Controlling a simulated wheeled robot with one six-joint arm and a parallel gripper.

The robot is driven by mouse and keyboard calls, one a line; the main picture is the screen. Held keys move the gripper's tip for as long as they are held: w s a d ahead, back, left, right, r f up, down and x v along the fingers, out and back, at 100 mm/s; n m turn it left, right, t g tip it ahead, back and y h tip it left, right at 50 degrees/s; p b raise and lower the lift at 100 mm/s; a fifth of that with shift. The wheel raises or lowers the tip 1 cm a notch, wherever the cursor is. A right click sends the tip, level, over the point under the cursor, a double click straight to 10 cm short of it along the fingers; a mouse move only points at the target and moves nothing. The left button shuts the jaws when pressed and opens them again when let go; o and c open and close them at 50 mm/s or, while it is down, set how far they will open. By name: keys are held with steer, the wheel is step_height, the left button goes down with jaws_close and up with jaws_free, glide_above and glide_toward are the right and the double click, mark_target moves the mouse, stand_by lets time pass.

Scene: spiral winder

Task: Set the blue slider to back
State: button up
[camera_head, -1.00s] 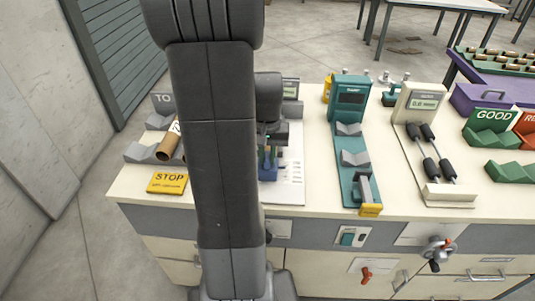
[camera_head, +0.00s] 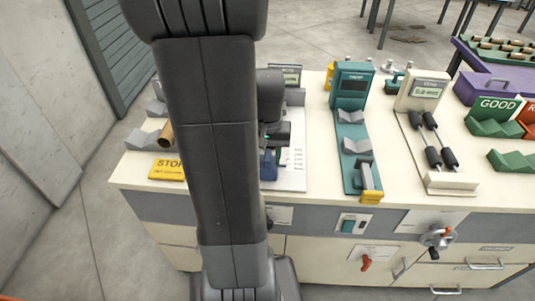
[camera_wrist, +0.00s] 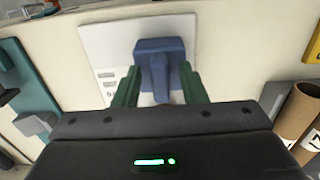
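The blue slider (camera_wrist: 158,70) shows in the wrist view as a blue block with an upright handle, standing on a white printed panel (camera_wrist: 98,45). My gripper (camera_wrist: 160,92) has its two green fingers on either side of the handle, with a gap visible on each side, so it looks open around it. In the head view the blue slider (camera_head: 269,165) sits just below my gripper (camera_head: 271,148), at the left edge of the white panel (camera_head: 292,172). My own arm covers much of the panel's left side there, and hides most of the fingers.
A yellow STOP sign (camera_head: 167,170) and a brown tube (camera_head: 166,134) on a grey rest lie left of my arm. A teal device (camera_head: 352,90) and a lever unit (camera_head: 424,92) stand to the right. The bench front has drawers and handles.

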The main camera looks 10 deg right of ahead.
steer(key=shift+r, duration=0.1)
step_height(320, 180, up, 14)
steer(key=shift+f+p, duration=0.2)
steer(key=shift+p, duration=0.25)
steer(key=shift+f, duration=0.1)
step_height(320, 180, down, 14)
steer(key=shift+r+b, duration=0.1)
steer(key=shift+b, duration=0.35)
steer(key=shift+w+d+r, duration=0.1)
steer(key=shift+w, duration=0.25)
